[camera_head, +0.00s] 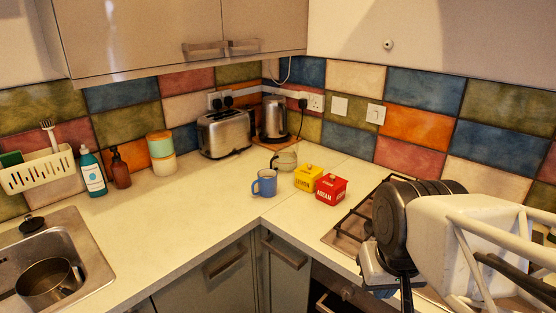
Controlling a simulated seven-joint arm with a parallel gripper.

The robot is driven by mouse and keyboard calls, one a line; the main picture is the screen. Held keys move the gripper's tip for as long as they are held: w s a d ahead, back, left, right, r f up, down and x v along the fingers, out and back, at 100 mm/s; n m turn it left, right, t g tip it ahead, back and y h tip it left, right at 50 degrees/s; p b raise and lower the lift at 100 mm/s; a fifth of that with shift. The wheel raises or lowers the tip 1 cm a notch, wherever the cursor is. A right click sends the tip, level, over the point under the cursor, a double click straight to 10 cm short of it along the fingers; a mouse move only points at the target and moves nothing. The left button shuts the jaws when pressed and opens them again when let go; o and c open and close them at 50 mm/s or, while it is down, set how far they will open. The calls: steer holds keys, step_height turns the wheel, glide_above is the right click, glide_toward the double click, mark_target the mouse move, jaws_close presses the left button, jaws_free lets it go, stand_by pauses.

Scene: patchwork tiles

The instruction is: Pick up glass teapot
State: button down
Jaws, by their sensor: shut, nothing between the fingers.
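A small clear, greyish rounded glass teapot (285,158) stands on the counter in the corner, behind the blue mug and in front of the kettle. Its lower left is partly hidden by the mug. My gripper (405,292) is at the lower right, over the hob side and well apart from the teapot. It is shut and empty. Its fingertips are dark and hard to make out near the lower picture edge.
A blue mug (264,183), a yellow tin (308,178) and a red tin (331,189) stand close to the teapot. The toaster (224,134) and kettle (274,118) are behind. The hob (350,227) is right. The left counter (180,215) is clear.

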stand_by(0.3)
steer(key=c, duration=1.3)
jaws_free()
steer(key=shift+c, duration=0.2)
steer(key=shift+w+r, duration=0.1)
